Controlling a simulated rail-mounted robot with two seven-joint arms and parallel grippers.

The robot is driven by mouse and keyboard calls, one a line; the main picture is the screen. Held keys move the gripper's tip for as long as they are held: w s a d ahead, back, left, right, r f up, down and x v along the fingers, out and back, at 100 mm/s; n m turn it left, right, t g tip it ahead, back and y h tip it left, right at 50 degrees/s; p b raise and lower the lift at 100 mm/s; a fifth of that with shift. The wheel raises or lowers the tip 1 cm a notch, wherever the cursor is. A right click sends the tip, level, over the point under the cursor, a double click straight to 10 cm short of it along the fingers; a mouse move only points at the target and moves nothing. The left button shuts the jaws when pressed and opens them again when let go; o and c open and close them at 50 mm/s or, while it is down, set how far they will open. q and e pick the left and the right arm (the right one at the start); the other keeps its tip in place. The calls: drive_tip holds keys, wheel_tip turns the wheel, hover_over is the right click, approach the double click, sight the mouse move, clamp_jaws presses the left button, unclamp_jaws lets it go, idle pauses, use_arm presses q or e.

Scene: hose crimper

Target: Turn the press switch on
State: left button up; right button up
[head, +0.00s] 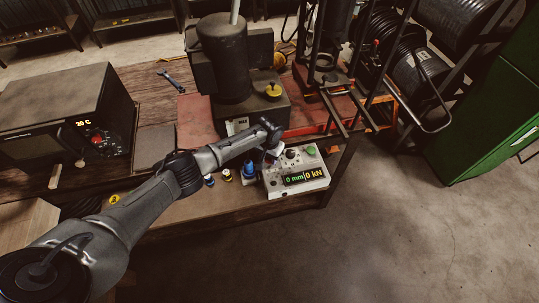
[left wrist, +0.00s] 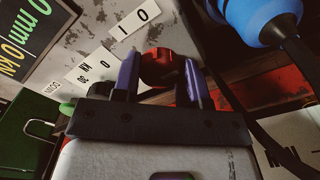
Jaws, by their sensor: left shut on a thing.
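The press control box (head: 296,191) sits near the right front corner of the bench. Its display (head: 304,176) is lit and reads 0 mm and 0 kN. My left gripper (head: 273,151) reaches the box's upper left part and hides the switch in the head view. In the left wrist view the two purple fingers of the left gripper (left wrist: 161,83) are shut on a red and dark switch knob (left wrist: 161,62), one on each side. A label with I and O marks (left wrist: 135,23) lies beside the knob. The knob's exact angle is hard to tell. My right gripper is out of view.
The dark press (head: 225,60) stands behind the box. A blue-capped item (head: 249,172) stands just left of the box, with small items beside it. An oven (head: 70,115) showing 20 C is at the left. Open floor lies to the right.

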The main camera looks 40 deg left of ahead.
use_arm(q)
drive_tip(key=m, duration=0.4)
drive_tip(key=shift+m, duration=0.3)
drive_tip(key=m, duration=0.3)
drive_tip(key=shift+m, duration=0.9)
drive_tip(key=o, duration=0.9)
drive_tip(key=shift+r, duration=0.1)
drive_tip(key=shift+r+p, duration=0.3)
drive_tip(key=shift+r, duration=0.05)
wheel_tip(320, 180, up, 13)
